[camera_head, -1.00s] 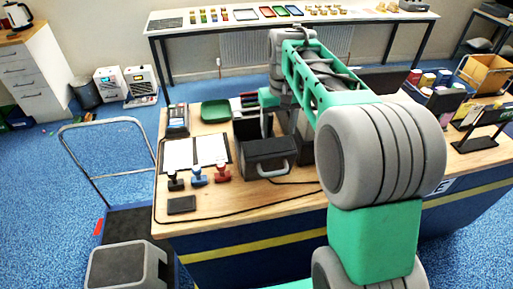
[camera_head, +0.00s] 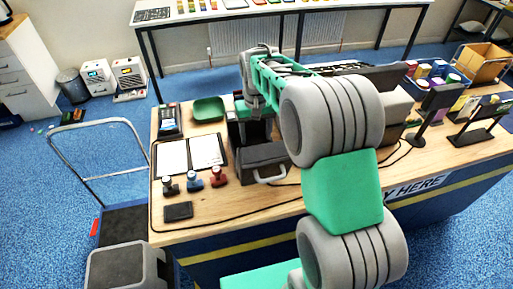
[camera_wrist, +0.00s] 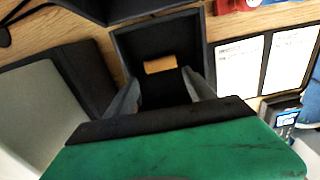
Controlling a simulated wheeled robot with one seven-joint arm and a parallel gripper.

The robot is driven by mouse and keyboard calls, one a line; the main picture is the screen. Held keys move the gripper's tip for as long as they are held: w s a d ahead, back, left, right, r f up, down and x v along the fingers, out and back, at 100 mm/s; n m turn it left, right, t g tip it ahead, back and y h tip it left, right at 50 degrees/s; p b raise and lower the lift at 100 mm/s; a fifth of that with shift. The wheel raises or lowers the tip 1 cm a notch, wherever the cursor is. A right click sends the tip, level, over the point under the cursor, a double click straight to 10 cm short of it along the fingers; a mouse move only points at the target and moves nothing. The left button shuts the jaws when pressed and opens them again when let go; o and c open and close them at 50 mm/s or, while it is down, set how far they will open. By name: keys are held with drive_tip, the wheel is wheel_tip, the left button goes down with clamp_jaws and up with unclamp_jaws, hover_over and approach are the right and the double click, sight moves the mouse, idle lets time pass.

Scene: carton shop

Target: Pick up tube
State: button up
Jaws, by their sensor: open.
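In the wrist view a short orange-tan tube (camera_wrist: 160,64) lies on its side on the floor of a black open box (camera_wrist: 200,50). My gripper (camera_wrist: 165,93) is open, with one grey finger on each side of the picture's middle. The tube shows beyond the fingertips, between their lines, with nothing between the fingers. In the head view my arm comes down over the counter behind the dark grey case, and the tube is hidden there.
The dark case with a light handle (camera_head: 262,163) stands in front of my gripper. A green tray (camera_head: 208,109), an open book (camera_head: 191,153), several stamps (camera_head: 192,180) and a card terminal (camera_head: 168,120) are to the left. A monitor (camera_head: 398,105) stands to the right.

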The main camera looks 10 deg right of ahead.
drive_tip(key=f, duration=0.1)
drive_tip(key=f+p, duration=0.1)
drive_tip(key=f, duration=0.2)
drive_tip(key=shift+s+a+f, duration=0.2)
drive_tip(key=shift+s+f, duration=0.05)
drive_tip(key=shift+f, duration=0.15)
drive_tip(key=c, duration=1.1)
